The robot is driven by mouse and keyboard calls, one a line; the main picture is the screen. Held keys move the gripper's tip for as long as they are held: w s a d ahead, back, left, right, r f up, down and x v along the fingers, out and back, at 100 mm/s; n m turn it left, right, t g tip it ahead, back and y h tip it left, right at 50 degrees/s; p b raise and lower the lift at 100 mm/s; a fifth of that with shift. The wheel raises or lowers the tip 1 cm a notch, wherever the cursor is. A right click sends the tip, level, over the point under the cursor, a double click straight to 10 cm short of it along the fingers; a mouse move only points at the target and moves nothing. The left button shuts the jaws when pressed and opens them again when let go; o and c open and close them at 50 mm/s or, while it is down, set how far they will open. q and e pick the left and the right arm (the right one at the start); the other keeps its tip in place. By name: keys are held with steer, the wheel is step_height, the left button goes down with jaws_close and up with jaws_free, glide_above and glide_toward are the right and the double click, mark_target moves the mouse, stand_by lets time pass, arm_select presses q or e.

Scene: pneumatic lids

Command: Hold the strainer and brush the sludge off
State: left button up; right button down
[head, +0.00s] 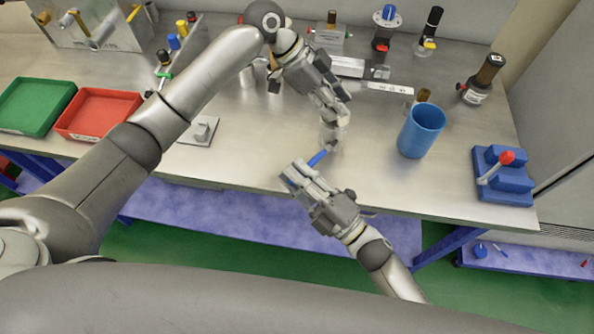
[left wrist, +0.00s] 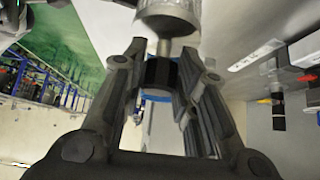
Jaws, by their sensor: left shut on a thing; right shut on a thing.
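My left gripper (head: 335,120) reaches in over the bench and is shut on the strainer. In the left wrist view a grey cylinder (left wrist: 168,18) with a short stem and black collar sits at the left gripper's fingers (left wrist: 162,75). My right gripper (head: 292,174) is lower left of it, near the bench's front edge, shut on the brush. The brush's blue part (head: 318,158) points up and right, close to the strainer; whether they touch I cannot tell. Sludge cannot be made out.
A blue cup (head: 422,132) stands to the right, with a blue block with a red-knobbed lever (head: 503,175) beyond. Red (head: 97,112) and green (head: 35,105) trays lie left. A pale plate (head: 199,131) is under my arm. Fittings line the back.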

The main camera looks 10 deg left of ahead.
steer(key=shift+f, duration=0.4)
steer(key=shift+f, duration=0.3)
steer(key=shift+s+d+f, duration=0.1)
steer(key=shift+s+f, duration=0.15)
steer(key=shift+f, duration=0.25)
steer(key=shift+s+f, duration=0.2)
steer(key=shift+f, duration=0.3)
steer(key=shift+r, duration=0.25)
steer(key=shift+w+a+r, duration=0.1)
steer(key=shift+a+r, duration=0.1)
steer(key=shift+r, duration=0.15)
steer(key=shift+w+a+r, duration=0.1)
steer(key=shift+w+r, duration=0.15)
steer(key=shift+r, duration=0.5)
steer(key=shift+w+a+r, duration=0.1)
steer(key=shift+w+r, duration=0.15)
steer(key=shift+r, duration=0.5)
steer(key=shift+r, duration=0.1)
